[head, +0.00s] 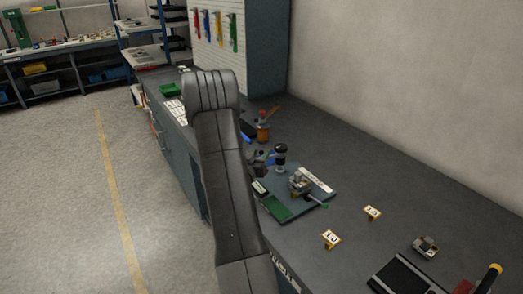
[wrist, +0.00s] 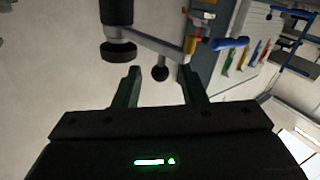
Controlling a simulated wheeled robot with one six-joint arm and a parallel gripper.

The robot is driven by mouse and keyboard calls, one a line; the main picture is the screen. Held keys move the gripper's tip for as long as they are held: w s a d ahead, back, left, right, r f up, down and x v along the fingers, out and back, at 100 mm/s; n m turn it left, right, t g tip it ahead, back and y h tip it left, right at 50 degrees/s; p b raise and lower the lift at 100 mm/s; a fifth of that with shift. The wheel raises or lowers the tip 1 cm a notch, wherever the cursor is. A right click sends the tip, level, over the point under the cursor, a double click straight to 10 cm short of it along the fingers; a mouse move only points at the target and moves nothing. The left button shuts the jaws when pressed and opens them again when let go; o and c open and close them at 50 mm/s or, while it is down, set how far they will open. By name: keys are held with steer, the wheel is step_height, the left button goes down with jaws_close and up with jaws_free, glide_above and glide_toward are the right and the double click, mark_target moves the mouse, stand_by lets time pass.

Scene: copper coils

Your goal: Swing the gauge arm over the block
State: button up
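In the wrist view my gripper (wrist: 158,80) has its two dark green fingers spread apart. A small black ball knob (wrist: 160,73) shows in the gap between them, touching neither finger in the picture. The grey gauge arm (wrist: 158,43) runs from a black cylindrical gauge (wrist: 116,28) at the left to a post with a blue lever (wrist: 229,43) at the right. In the head view the black and white gauge (head: 280,153) stands at the back of a grey-green plate (head: 325,193). The metal block (head: 299,183) sits on that plate, in front of the gauge. My arm hides part of this area.
Two yellow-edged number tags (head: 331,239) stand on the dark bench (head: 370,180), with a small metal part (head: 425,246) and a black tray (head: 402,275) to the right. The wall bounds the bench at the right.

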steer(key=shift+x, duration=1.05)
jaws_close()
steer(key=shift+f+y, duration=0.1)
steer(key=shift+y, duration=0.2)
